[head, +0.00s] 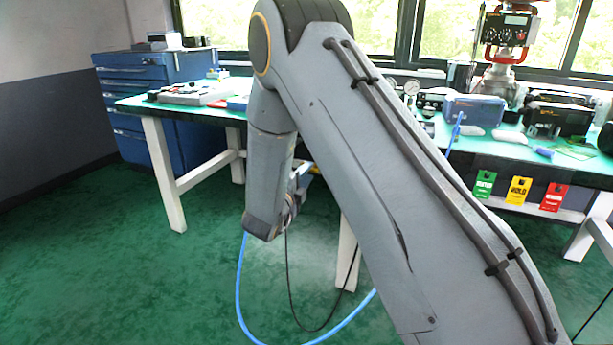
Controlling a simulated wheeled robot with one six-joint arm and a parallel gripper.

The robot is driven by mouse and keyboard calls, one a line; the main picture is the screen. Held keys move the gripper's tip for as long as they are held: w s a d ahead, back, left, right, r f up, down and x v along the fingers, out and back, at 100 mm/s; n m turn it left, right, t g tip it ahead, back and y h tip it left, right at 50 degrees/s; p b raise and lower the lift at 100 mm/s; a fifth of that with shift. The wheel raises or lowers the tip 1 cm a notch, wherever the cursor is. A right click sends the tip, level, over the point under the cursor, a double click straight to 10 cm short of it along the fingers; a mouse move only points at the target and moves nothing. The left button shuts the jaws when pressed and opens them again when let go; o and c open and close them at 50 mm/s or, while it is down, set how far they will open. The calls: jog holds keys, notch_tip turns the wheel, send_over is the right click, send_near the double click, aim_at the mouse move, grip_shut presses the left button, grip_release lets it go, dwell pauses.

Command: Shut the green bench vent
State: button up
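I cannot make out a green bench vent; my arm covers the middle of the bench. The bench (500,150) has a green top and stands under the windows. A valve unit with a dark display box and red frame (505,56) stands at its back right. A round gauge (411,88) stands just right of my arm. My arm bends down at the left, and its wrist hangs in front of the bench. My gripper's fingers are hidden behind the wrist, so I see neither their opening nor any contact.
A blue drawer cabinet (129,84) stands at the left. A grey device (194,92) lies on the bench's left part. A blue case (475,109) and black cases (558,116) crowd the right. Green (484,184), yellow (518,190) and red (553,197) tags hang in front. Floor is clear at left.

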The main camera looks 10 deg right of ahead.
jog(key=shift+w+d, duration=0.1)
jog(key=shift+w, duration=0.05)
jog(key=shift+c, duration=0.3)
grip_shut()
jog(key=shift+n, duration=0.3)
jog(key=n+p, duration=0.9)
jog(key=n, duration=0.8)
jog(key=shift+n, duration=0.3)
